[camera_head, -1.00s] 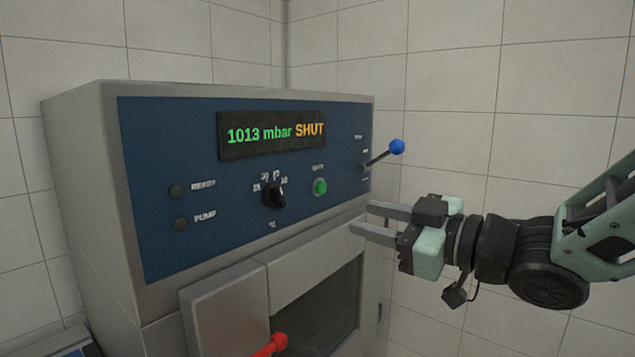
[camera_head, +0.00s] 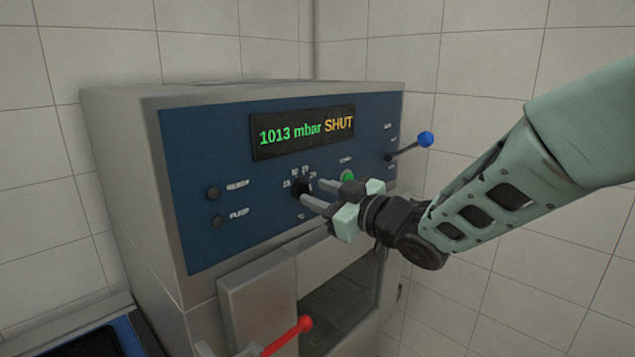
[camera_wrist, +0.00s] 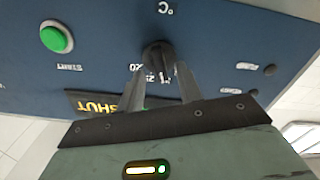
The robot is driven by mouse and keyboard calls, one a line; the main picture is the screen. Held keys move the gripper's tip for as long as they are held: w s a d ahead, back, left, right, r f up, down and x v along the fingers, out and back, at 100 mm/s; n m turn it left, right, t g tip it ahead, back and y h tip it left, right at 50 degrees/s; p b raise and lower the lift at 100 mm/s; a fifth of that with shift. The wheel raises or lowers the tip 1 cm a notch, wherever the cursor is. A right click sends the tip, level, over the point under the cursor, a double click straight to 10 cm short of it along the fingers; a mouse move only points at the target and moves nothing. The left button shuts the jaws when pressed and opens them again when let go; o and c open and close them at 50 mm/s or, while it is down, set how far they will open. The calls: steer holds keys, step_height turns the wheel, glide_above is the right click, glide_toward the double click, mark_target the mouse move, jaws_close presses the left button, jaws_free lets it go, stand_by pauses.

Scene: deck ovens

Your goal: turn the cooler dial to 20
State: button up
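The dial (camera_head: 299,185) is a black knob on the blue panel of a steel appliance, with white numbers around it and a °C mark below. It also shows in the wrist view (camera_wrist: 157,54), where some numbers read upside down; its exact setting is hard to read. My gripper (camera_head: 309,191) is at the dial, pointing at the panel. In the wrist view my gripper (camera_wrist: 160,68) is open, with one fingertip on each side of the knob. I cannot tell whether either finger touches it. In the head view the fingers partly hide the dial.
A green button (camera_head: 347,175) sits close right of the dial, near my gripper. A blue-knobbed lever (camera_head: 425,139) sticks out farther right. The display (camera_head: 302,132) reads "1013 mbar SHUT". A red-ended handle (camera_head: 305,323) juts out below. Two dark lamps (camera_head: 214,193) are at left.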

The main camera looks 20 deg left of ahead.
steer(key=shift+w+a, duration=0.2)
steer(key=shift+a, duration=0.35)
jaws_close()
